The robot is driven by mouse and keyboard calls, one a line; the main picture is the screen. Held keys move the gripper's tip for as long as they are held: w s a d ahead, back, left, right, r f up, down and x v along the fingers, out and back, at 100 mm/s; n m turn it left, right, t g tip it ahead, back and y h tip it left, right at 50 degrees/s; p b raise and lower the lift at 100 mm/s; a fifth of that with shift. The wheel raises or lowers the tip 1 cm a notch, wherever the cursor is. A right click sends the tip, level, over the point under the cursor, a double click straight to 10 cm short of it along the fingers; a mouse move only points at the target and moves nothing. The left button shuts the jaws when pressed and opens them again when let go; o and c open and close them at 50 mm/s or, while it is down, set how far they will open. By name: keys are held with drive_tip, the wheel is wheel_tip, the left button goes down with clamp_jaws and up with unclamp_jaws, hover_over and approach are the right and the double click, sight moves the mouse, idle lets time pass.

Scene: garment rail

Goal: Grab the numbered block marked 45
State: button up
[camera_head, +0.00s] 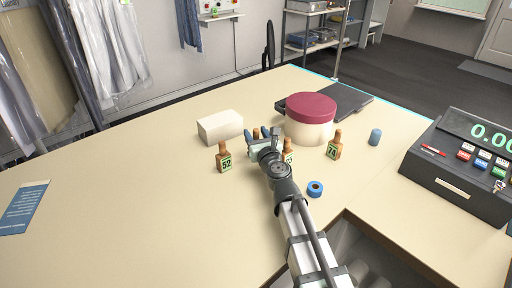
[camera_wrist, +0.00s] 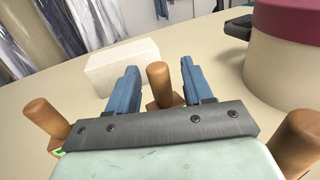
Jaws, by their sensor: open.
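My gripper (camera_head: 262,136) is open above the counter, its two blue fingers pointing away from my body. In the wrist view, a wooden block with a round knob (camera_wrist: 160,84) stands upright between and slightly beyond the fingers (camera_wrist: 160,68), not gripped; its number is hidden. Its knob also shows in the head view (camera_head: 256,132). A block marked 52 (camera_head: 224,158) stands left of my gripper and one marked 74 (camera_head: 334,147) stands to the right. Another block (camera_head: 288,146) is close on the right, its label partly covered by my arm. I see no readable 45.
A white box (camera_head: 220,127) stands behind on the left. A round cream box with a maroon lid (camera_head: 310,106) stands behind on the right. A blue tape roll (camera_head: 315,188), a blue cylinder (camera_head: 375,136) and a cash register (camera_head: 462,160) are to the right. The counter's left side is mostly clear.

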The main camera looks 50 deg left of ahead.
drive_tip(key=shift+a, duration=0.2)
clamp_jaws()
idle(0.3)
